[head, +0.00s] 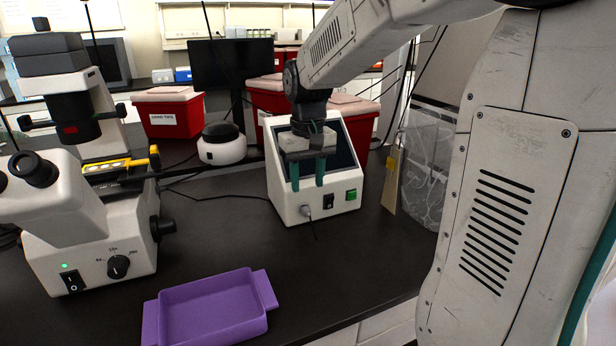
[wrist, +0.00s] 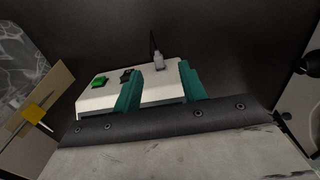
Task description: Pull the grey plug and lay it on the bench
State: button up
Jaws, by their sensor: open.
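The grey plug (head: 305,210) sits in the lower front of the white cell processor (head: 285,205), at its left, with a thin dark cord hanging from it. In the wrist view the plug (wrist: 159,62) shows at the machine's front edge, between the two teal fingers in the picture. My gripper (head: 307,186) is open and empty, in front of the machine's dark screen and above the plug in the head view. It also shows in the wrist view (wrist: 160,82). The fingers appear apart from the plug. The black bench (head: 220,235) is under the machine.
A black rocker switch (head: 328,201) and a green switch (head: 351,194) sit right of the plug. A purple tray (head: 212,308) lies at the bench's front. A microscope (head: 90,230) stands left. Bare bench lies between the tray and machine.

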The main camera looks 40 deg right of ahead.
aim_at(308, 211)
jog(key=shift+w+d+f, duration=0.45)
jog(key=shift+w+f, duration=0.1)
jog(key=shift+w, duration=0.05)
notch_tip(308, 211, down, 7)
jog(key=shift+f, duration=0.2)
jog(key=c, duration=0.8)
grip_shut()
